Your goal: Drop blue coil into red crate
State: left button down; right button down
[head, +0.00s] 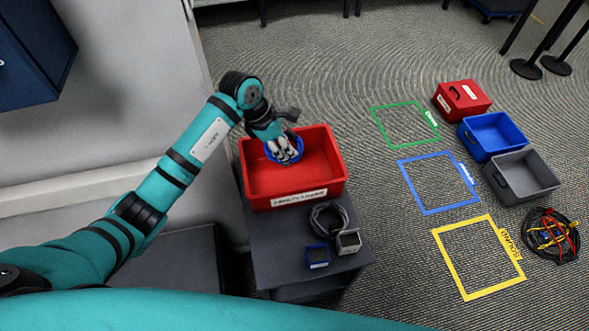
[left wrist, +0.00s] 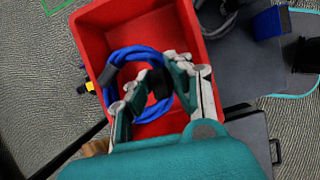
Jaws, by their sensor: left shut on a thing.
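The blue coil (left wrist: 112,73) is a ring of blue cable with a dark band. My left gripper (head: 287,153) is shut on it, and the blue coil also shows in the head view (head: 270,154) around the fingertips. The red crate (head: 262,190) stands on a dark grey stand, with a white label on its front. The coil and the gripper are over the crate's opening, toward its back. The red crate fills much of the left wrist view (left wrist: 180,25). I cannot tell whether the coil touches the crate floor. My right gripper is not in view.
A grey cable coil (head: 327,217), a small blue box (head: 317,256) and a small grey box (head: 348,242) sit in front of the crate. Green, blue and yellow floor squares lie right, beside a red bin (head: 462,98), blue bin (head: 492,136), grey bin (head: 522,177) and tangled cables (head: 550,236).

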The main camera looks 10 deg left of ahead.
pick_arm(q)
jog(key=shift+w+f+b, duration=0.1)
jog(key=shift+f+b, duration=0.9)
jog(key=shift+f, duration=0.95)
jog(key=c, duration=1.1)
grip_release()
jog(key=shift+c, duration=0.2)
jog(key=v, duration=1.2)
jog(key=shift+d, duration=0.1)
